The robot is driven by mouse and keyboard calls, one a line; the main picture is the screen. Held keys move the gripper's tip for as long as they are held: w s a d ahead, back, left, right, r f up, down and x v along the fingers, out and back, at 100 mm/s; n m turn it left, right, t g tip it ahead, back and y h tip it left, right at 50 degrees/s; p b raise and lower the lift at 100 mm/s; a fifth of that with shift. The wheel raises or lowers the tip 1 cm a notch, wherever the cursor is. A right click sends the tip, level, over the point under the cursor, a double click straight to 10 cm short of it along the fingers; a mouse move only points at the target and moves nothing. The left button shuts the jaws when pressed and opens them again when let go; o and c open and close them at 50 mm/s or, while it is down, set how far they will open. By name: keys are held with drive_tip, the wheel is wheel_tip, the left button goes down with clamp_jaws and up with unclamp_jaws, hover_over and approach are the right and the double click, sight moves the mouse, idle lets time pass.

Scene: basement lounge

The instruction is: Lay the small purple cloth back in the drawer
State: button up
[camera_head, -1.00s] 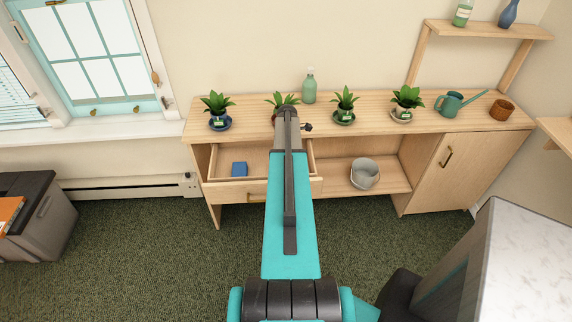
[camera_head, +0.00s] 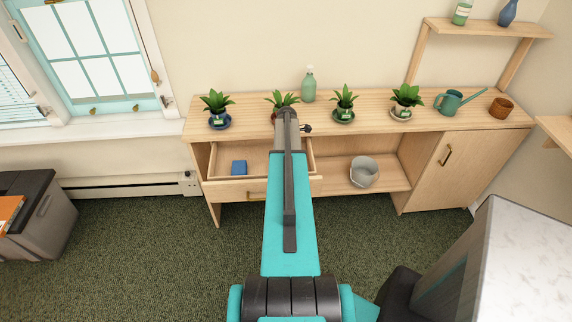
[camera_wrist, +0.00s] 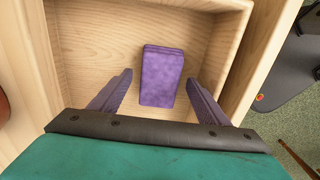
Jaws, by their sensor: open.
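The small purple cloth (camera_wrist: 162,75), a folded rectangle, lies on the wooden floor of the open drawer (camera_wrist: 95,45) in the wrist view. My gripper (camera_wrist: 159,80) is open, with one finger on each side of the cloth. I see a gap between each finger and the cloth. In the head view the drawer (camera_head: 225,185) is pulled out under the left part of the wooden counter. My arm covers its right part there, so the cloth and my gripper are hidden in that view.
A blue block (camera_head: 239,167) lies in the drawer's left part. Potted plants (camera_head: 344,107), a green bottle (camera_head: 309,86) and a watering can (camera_head: 452,103) stand on the counter (camera_head: 245,122). A grey bucket (camera_head: 365,172) sits on the shelf right of the drawer.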

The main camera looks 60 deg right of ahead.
drive_tip(key=shift+r, duration=0.2)
wheel_tip(320, 180, up, 12)
drive_tip(key=b, duration=0.4)
idle(0.5)
idle(0.7)
